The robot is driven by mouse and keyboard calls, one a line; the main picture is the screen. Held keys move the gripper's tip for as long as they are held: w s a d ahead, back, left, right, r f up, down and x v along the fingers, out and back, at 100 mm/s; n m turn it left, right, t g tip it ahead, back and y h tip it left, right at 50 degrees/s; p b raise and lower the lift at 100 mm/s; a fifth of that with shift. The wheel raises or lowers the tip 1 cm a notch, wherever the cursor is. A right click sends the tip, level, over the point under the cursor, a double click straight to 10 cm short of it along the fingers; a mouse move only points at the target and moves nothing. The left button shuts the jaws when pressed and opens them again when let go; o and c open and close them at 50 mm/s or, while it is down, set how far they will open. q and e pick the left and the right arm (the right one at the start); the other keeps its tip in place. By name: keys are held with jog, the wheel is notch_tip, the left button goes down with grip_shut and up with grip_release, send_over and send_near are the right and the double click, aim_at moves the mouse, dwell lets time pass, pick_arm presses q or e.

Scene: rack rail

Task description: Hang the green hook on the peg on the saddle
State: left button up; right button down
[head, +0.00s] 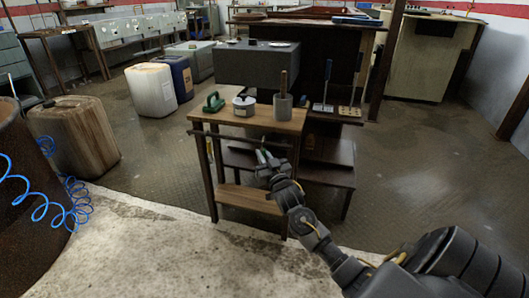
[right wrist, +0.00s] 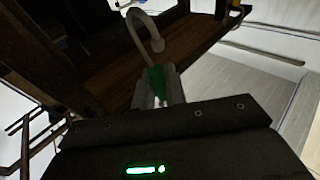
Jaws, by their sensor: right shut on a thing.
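The green hook shows in the right wrist view as a green body (right wrist: 156,80) with a grey curved rod that bends over and ends in a round knob. My right gripper (right wrist: 158,95) is shut on the green part, with the curved rod pointing away from it. In the head view my right gripper (head: 263,157) is in front of the wooden stand, just below its dark front rail (head: 235,138). Only a small bit of green shows there. I cannot make out the saddle or its peg clearly in either view. My left gripper is not in view.
The wooden stand (head: 262,122) carries a green-handled object (head: 213,102), a white pot (head: 244,106) and a grey cup (head: 283,107) with a wooden handle. A thin yellow item (head: 210,149) hangs at its left. Jerrycans (head: 152,90) stand behind left. Floor is free at right.

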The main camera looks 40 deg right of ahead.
jog(key=shift+s+a+p, duration=0.55)
jog(key=shift+a, duration=0.25)
jog(key=shift+s+a+p, duration=0.55)
jog(key=shift+a, duration=0.2)
jog(key=shift+s+a+p, duration=0.55)
jog(key=shift+a, duration=0.25)
